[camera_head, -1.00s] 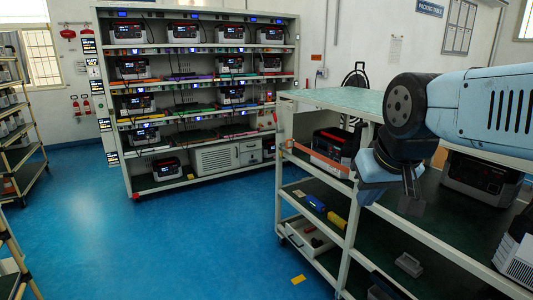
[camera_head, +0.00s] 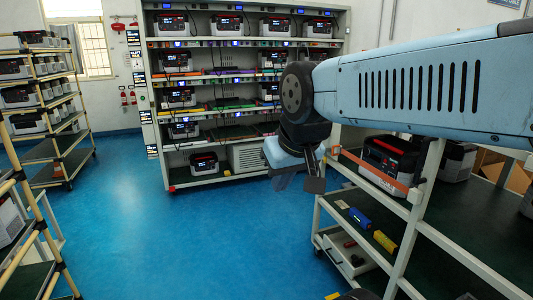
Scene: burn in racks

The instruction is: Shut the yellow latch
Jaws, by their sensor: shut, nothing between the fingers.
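My gripper (camera_head: 313,183) hangs at the end of my blue arm, in the middle of the picture. Its dark fingers are shut and empty, over the open blue floor left of the near shelf unit. I cannot make out a yellow latch for certain. A small yellow block (camera_head: 385,241) lies on the middle shelf of the near unit (camera_head: 407,212), beside a blue block (camera_head: 360,219). My gripper is apart from both blocks.
A tall white rack (camera_head: 162,130) with several power units stands at the back. A yellow-framed rack (camera_head: 60,158) stands at the left. The blue floor (camera_head: 170,240) between is clear, apart from a small yellow piece (camera_head: 333,296) at the bottom edge.

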